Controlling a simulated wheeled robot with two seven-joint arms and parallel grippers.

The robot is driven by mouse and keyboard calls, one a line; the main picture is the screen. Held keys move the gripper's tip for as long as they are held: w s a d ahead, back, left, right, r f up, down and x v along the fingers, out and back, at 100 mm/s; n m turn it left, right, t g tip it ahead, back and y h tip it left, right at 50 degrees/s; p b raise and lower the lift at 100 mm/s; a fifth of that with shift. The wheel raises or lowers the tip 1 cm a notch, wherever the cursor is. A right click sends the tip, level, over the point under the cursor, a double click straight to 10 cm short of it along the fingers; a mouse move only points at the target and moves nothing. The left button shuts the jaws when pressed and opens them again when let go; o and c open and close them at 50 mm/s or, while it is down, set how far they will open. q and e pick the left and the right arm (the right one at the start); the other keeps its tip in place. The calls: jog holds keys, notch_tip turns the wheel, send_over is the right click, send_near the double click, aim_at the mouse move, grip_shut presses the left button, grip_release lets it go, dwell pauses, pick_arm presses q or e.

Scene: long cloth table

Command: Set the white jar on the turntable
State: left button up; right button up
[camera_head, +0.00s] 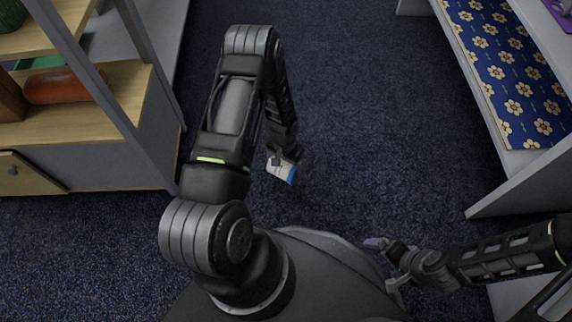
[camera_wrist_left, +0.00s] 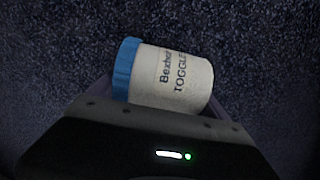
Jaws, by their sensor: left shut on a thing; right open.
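The white jar (camera_head: 280,170) has a blue lid and hangs over the dark carpet in the head view. My left gripper (camera_head: 284,156) is shut on it. In the left wrist view the jar (camera_wrist_left: 172,78) lies sideways across the picture, its blue lid at the left and dark lettering on its side. My left fingers are mostly hidden behind the jar there. My right gripper (camera_head: 383,255) is open and empty at the lower right, near my own base. I see no turntable in either view.
A wooden shelf unit (camera_head: 100,110) with grey posts stands at the left, holding a red-brown object (camera_head: 66,86). A table with a blue flowered cloth (camera_head: 515,75) stands at the upper right; a purple thing (camera_head: 562,10) shows at the corner. The carpet (camera_head: 350,100) between them is clear.

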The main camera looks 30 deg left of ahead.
aim_at(280, 171)
dwell(0.4)
